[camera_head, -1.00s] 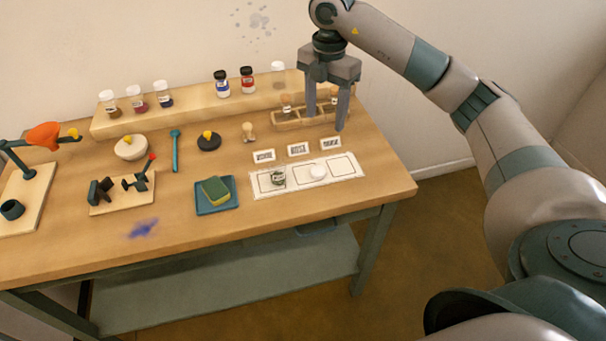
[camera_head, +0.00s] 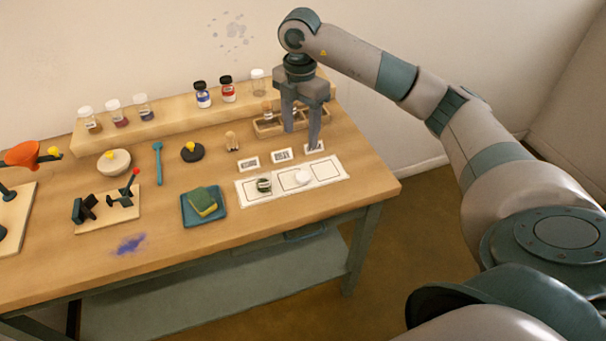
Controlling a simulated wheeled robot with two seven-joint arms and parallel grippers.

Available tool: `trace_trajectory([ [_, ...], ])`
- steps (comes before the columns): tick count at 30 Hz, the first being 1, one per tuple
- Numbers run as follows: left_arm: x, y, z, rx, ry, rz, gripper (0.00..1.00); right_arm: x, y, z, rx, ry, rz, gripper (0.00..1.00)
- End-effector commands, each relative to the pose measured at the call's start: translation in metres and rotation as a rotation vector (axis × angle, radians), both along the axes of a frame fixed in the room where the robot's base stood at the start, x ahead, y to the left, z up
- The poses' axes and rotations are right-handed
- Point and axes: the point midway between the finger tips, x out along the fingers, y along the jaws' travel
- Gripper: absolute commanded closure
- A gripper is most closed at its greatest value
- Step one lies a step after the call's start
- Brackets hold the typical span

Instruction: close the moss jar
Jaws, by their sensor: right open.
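A small glass jar with dark green contents (camera_head: 264,186) stands on the left part of a white mat (camera_head: 333,171) and looks uncovered; I take it for the moss jar. A round white lid (camera_head: 302,177) lies on the mat to its right, apart from it. My right gripper (camera_head: 301,139) is open and points down, with its fingers apart and nothing between them. It is behind the lid in the picture, over the row of label cards, and one fingertip overlaps the right card (camera_head: 315,147). My left gripper is not in view.
Two more label cards (camera_head: 281,156) stand behind the mat. A wooden rack with small bottles (camera_head: 267,126) is close behind my right gripper. A sponge on a blue tray (camera_head: 202,206) lies left of the mat. Capped jars (camera_head: 203,95) stand on the back shelf.

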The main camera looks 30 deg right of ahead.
Motion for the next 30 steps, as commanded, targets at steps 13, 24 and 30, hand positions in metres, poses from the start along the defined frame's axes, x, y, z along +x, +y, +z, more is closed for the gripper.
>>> trace_trajectory([
  [13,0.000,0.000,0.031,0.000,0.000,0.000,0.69,-0.001,0.000,-0.075,-0.001,0.004,0.000,0.46],
  [24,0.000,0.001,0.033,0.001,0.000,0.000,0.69,0.000,0.000,-0.091,-0.001,0.000,0.000,0.46],
  [30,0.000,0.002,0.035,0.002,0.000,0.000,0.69,-0.001,-0.001,-0.091,-0.001,0.001,0.000,0.46],
])
